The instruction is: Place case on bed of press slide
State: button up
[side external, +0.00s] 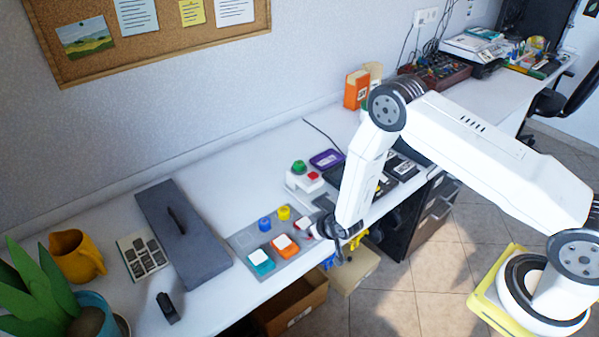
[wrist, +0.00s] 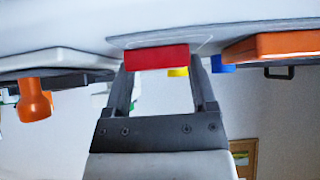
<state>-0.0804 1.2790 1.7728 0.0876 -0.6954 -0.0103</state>
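A small red case with a pale top (side external: 306,224) sits at the right end of a grey board (side external: 245,238), partly hidden by my gripper (side external: 322,229). In the wrist view the red case (wrist: 155,57) lies at the tips of my gripper (wrist: 164,78), covering the left fingertip. The fingers stand apart, and the right one is just beside the case. An orange case (side external: 286,245) and a teal case (side external: 261,261), both with white tops, sit on the same board. I cannot tell for sure which part is the press slide bed.
Blue (side external: 264,224) and yellow (side external: 284,212) knobs stand behind the cases. A unit with green and red buttons (side external: 304,177) and a purple tray (side external: 327,159) are farther back. A dark slab with a handle (side external: 183,240) lies left.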

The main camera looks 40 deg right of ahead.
jog(key=shift+c, duration=1.3)
jog(key=shift+r, duration=0.15)
jog(key=shift+r, duration=0.7)
jog(key=s+f+v, duration=0.1)
jog(key=v, duration=1.7)
jog(key=shift+d+f, duration=0.15)
jog(key=shift+d, duration=0.2)
jog(key=shift+s, duration=0.1)
